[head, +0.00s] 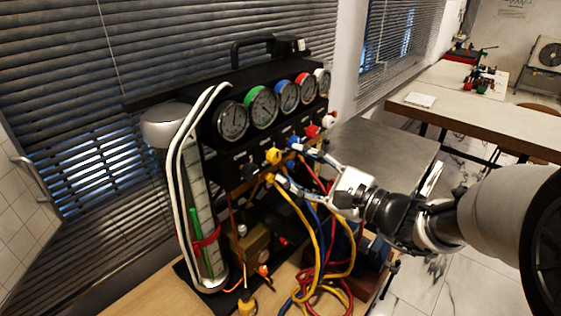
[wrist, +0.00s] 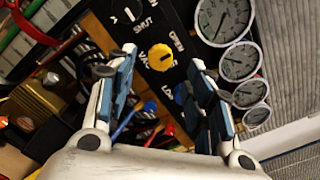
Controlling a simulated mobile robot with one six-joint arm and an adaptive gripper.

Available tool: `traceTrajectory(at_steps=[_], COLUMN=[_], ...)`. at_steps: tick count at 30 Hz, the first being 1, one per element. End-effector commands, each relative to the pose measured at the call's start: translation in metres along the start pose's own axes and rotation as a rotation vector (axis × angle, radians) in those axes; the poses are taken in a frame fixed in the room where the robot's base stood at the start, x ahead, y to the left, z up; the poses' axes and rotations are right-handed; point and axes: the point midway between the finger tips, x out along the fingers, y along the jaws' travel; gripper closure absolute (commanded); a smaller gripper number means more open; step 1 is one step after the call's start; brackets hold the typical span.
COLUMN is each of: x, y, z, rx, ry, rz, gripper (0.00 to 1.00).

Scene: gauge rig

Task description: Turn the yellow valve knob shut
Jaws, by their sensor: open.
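The knob appears beyond the fingertips, and nothing is between the pads. In the head view my gripper (head: 300,168) reaches toward the panel from the right. Whether a finger touches the knob cannot be told.
Several round gauges (head: 263,106) line the rig above the knobs. A blue knob (head: 292,142) and a red knob (head: 313,131) are to the right. Yellow, blue and red hoses (head: 318,245) hang below. A white-tubed cylinder (head: 196,200) stands at left.

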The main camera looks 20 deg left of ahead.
Motion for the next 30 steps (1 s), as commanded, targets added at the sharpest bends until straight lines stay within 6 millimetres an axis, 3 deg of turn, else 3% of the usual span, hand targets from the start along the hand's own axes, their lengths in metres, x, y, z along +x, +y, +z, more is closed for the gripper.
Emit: traceTrajectory(at_steps=[3, 10, 21, 30], x=[0.024, 0.049, 0.053, 0.053], y=[0.001, 0.0, 0.0, 0.0], z=[0.0, 0.0, 0.0, 0.0], rx=[-0.001, -0.001, 0.0, 0.0], ry=[-0.004, -0.001, 0.001, 0.001], rz=[0.002, 0.001, 0.0, 0.0], gripper=[0.52, 0.52, 0.53, 0.73])
